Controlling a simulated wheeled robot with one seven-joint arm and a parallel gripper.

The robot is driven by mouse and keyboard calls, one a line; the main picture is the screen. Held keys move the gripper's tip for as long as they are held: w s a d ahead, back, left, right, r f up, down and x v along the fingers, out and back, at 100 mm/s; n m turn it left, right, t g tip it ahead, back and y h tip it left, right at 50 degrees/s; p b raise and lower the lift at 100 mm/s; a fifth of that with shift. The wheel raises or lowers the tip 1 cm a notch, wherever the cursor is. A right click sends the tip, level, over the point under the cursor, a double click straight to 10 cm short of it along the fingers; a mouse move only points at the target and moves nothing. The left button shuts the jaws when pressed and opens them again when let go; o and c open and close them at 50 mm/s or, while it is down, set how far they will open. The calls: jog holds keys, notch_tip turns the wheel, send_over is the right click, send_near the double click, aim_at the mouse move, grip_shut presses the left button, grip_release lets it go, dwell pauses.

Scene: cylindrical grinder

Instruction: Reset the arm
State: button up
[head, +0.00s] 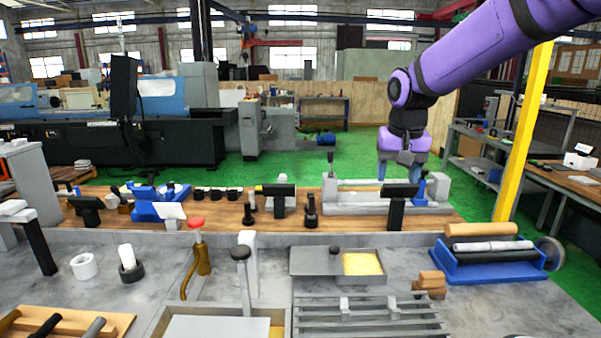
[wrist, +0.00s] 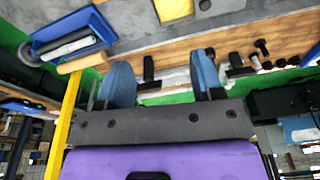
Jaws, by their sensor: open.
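My purple arm reaches in from the upper right of the head view. My gripper (head: 397,172) points down above the right part of the wooden bench (head: 455,213), over the grey machine fixture (head: 345,203). In the wrist view my gripper (wrist: 165,84) shows two blue fingers set well apart with nothing between them. The fixture is partly behind the fingers there. I cannot tell the exact gap between the fingertips and the fixture.
A yellow post (head: 524,130) stands right of my arm. A blue roller stand (head: 487,265) sits on the front grey table at right. Small black stands (head: 397,205) line the wooden bench. A grey shelf (head: 490,150) stands at right.

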jog(key=s+d+r+t, duration=0.1)
jog(key=s+d+r, duration=0.2)
jog(key=s, duration=0.5)
jog(key=s+d+r+t, duration=0.1)
jog(key=s+d+r, duration=0.25)
jog(key=s, duration=0.45)
jog(key=s+d+f, duration=0.1)
jog(key=s+f, duration=0.1)
jog(key=s, duration=0.5)
jog(key=s+d+f+n+t, duration=0.1)
jog(key=s+d, duration=0.1)
jog(key=s, duration=0.5)
jog(key=shift+s+f, duration=0.2)
jog(key=shift+f, duration=0.15)
